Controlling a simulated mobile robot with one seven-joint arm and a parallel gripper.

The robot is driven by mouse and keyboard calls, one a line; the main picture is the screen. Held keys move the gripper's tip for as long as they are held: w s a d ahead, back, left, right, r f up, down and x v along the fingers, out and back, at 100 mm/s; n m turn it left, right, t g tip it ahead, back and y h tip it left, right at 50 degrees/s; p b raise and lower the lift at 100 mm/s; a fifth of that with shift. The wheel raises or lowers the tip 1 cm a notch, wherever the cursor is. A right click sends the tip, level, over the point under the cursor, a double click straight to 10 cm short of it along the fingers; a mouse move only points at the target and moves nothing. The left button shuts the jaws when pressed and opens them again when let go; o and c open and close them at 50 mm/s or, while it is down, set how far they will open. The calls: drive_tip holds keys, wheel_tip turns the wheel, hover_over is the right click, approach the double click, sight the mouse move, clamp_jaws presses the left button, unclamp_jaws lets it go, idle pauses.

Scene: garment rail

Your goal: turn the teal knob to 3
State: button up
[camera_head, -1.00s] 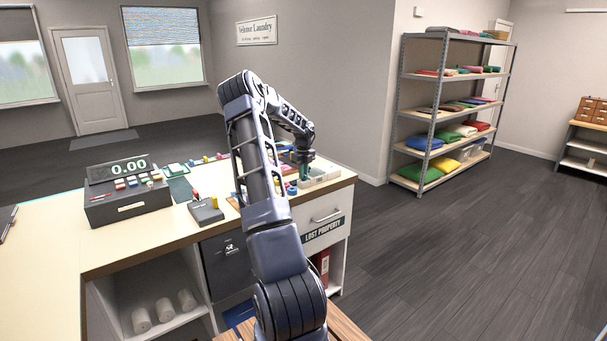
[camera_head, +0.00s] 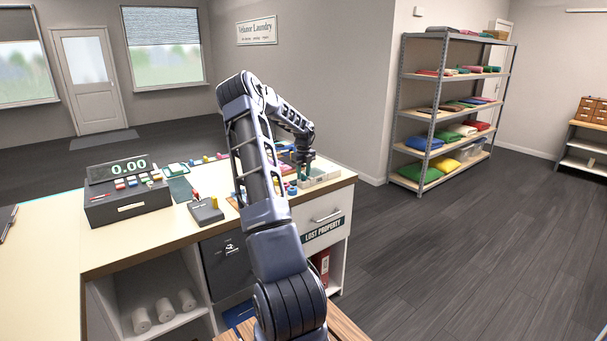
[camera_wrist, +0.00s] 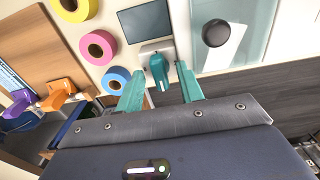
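A teal knob (camera_wrist: 158,70) with an elongated grip shows in the wrist view, at a small pale base (camera_wrist: 158,47) below a dark panel. No numbers on it can be read. My gripper (camera_wrist: 161,67) has teal fingers spread apart, one on each side of the knob, with visible gaps between. In the head view my gripper (camera_head: 304,174) is low over the right end of the counter, and the knob cannot be made out there.
Pink (camera_wrist: 98,47), yellow (camera_wrist: 75,8) and blue (camera_wrist: 116,80) rolls lie left of the knob. A clear tray (camera_wrist: 235,35) with a dark round object is at right. The counter (camera_head: 130,240) also holds a register (camera_head: 125,195) reading 0.00.

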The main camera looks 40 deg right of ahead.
sight(303, 175)
wheel_tip(303, 175, up, 11)
idle(0.7)
drive_tip(key=shift+f, duration=0.1)
